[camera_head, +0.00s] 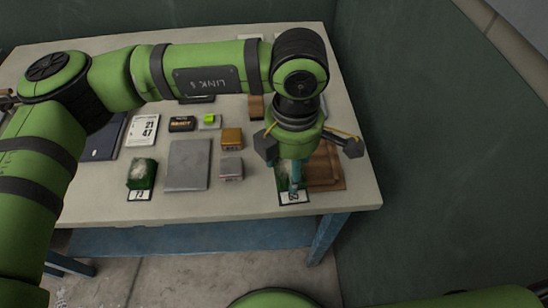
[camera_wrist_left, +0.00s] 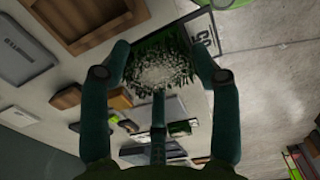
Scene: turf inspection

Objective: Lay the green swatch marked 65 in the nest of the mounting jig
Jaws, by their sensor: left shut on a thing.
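The green swatch (camera_wrist_left: 160,65), dark green with a pale, worn-looking middle, lies between the fingers of my left gripper (camera_wrist_left: 163,75) in the left wrist view. In the head view my left gripper (camera_head: 291,183) points down and is shut on this swatch, most of which it hides. A white card (camera_head: 293,198) with dark digits shows at the swatch's near edge; in the left wrist view its digits look like 65. The wooden mounting jig (camera_head: 327,166) is just right of the gripper. Its recessed nest (camera_wrist_left: 88,17) looks empty where it shows. My right gripper is out of view.
Another green swatch (camera_head: 142,173) with a card sits at the left front. A grey plate (camera_head: 188,165), a golden block (camera_head: 232,138) and a grey block (camera_head: 231,168) stand between. The table's right and front edges are close to the jig. A dark wall (camera_head: 440,160) rises at the right.

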